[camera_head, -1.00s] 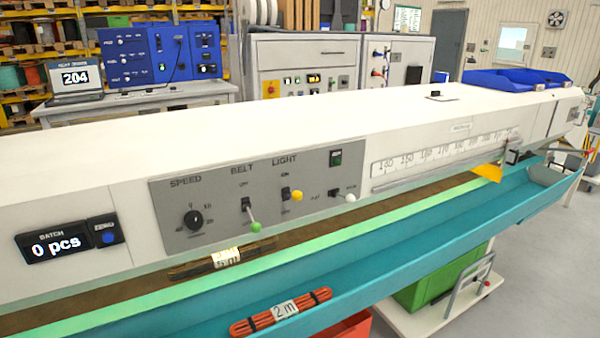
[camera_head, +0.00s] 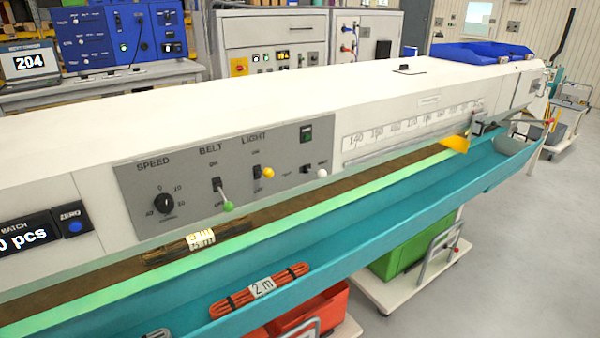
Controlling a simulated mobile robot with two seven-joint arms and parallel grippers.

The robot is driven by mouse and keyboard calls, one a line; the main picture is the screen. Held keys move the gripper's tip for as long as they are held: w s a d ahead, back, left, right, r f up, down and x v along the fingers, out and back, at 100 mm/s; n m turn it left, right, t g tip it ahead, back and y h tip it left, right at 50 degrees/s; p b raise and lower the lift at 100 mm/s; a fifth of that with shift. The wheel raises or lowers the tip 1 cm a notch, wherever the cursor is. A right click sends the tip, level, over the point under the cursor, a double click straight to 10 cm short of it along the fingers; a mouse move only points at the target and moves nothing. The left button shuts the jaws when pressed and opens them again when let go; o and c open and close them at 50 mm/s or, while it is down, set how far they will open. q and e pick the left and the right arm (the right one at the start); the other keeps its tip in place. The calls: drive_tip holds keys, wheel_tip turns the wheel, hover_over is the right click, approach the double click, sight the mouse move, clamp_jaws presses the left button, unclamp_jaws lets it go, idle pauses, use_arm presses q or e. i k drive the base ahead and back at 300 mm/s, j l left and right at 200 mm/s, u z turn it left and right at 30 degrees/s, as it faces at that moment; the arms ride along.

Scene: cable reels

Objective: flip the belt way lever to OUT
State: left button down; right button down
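The grey control panel (camera_head: 230,212) is on the front of the long white machine. A lever with a white ball knob (camera_head: 322,173) is at its lower right and points right; small labels sit on both sides of it, too small to read surely. The lever with a green knob (camera_head: 228,206) under BELT points down. The lever with a yellow knob (camera_head: 268,173) is under LIGHT. I cannot read which lever is marked belt way. Neither of my grippers is in view.
A dark cable bundle (camera_head: 200,241) lies on the belt, and an orange bundle marked 2 m (camera_head: 262,288) lies in the teal trough (camera_head: 400,215). A red crate (camera_head: 318,308) and a green crate (camera_head: 405,255) stand below. Grey floor is clear at right.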

sight(321, 174)
drive_tip(key=i+l, duration=0.15)
drive_tip(key=l, duration=0.25)
drive_tip(key=i+l, duration=0.15)
drive_tip(key=l, duration=0.2)
drive_tip(key=i+l, duration=0.15)
drive_tip(key=l, duration=0.25)
drive_tip(key=i+l+u, duration=0.1)
drive_tip(key=l, duration=0.3)
drive_tip(key=i+l, duration=0.15)
drive_tip(key=l, duration=0.25)
drive_tip(key=i+l, duration=0.15)
drive_tip(key=l, duration=0.25)
drive_tip(key=i+l, duration=0.1)
drive_tip(key=l, duration=0.3)
